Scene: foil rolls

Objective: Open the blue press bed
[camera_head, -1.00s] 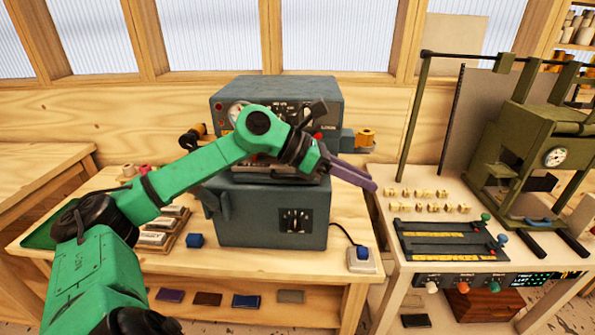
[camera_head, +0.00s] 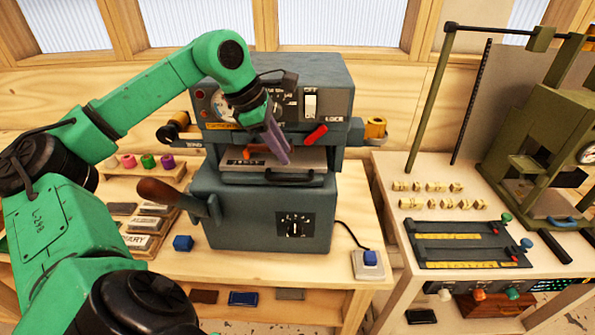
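The blue-grey press (camera_head: 262,215) stands on the wooden bench in the middle of the view. Its bed (camera_head: 240,178) is a flat slab in the opening between the upper head and lower body, with a dark bar handle (camera_head: 290,176) on its front. A pale plate marked with letters lies just above it. My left gripper (camera_head: 284,158), with purple fingers pointing down, hangs in front of the upper head and opening, above the bar handle and apart from it. The fingers overlap in this view, so their gap is hidden. My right gripper is out of view.
A red lock lever (camera_head: 316,135) and a brown-knobbed lever (camera_head: 157,191) stick out from the press. A green press (camera_head: 545,150) is far right.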

